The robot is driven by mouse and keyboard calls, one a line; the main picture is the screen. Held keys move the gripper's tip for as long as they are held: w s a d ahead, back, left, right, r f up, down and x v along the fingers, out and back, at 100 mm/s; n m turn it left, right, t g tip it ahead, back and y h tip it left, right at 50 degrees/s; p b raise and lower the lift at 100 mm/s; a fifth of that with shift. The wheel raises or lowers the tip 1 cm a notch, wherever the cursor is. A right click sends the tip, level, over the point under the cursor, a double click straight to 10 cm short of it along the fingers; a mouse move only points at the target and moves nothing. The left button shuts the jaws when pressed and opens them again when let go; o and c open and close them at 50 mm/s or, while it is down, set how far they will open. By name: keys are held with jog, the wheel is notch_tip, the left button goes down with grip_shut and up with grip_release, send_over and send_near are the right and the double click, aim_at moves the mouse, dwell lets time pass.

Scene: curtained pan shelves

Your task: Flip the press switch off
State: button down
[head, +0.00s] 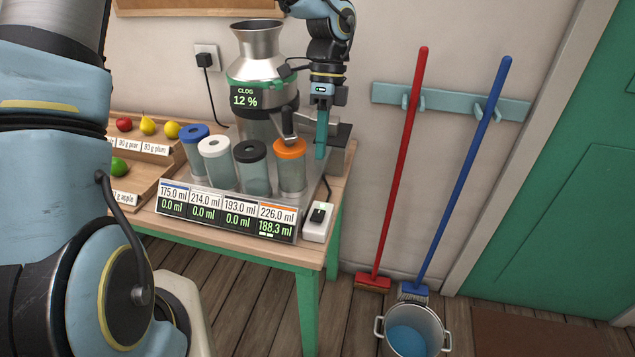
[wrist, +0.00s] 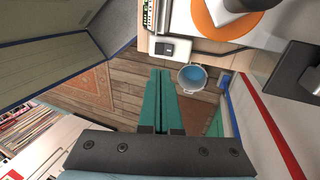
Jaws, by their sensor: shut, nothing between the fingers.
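The press (head: 262,90) is a metal machine with a funnel on top and a "CLOG 12 %" display, standing at the back of the table. The switch (head: 318,222) is a white box with a black rocker at the table's front right corner. It also shows in the wrist view (wrist: 173,48), left of the orange lid. I cannot tell its rocker position for sure. My gripper (head: 320,157) points down beside the press spout, above and behind the switch and apart from it. Its teal fingers are shut and empty, also in the wrist view (wrist: 159,72).
Jars with blue, white, black and orange lids stand before the press; the orange-lidded jar (head: 291,168) is under the spout, nearest my gripper. A readout panel (head: 226,212) fronts them. Fruit trays (head: 140,180) are left. Brooms and a bucket (head: 413,330) stand right of the table.

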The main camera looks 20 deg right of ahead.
aim_at(315, 217)
jog(key=p+x, duration=0.3)
jog(key=x, duration=1)
jog(key=shift+f+p, duration=0.3)
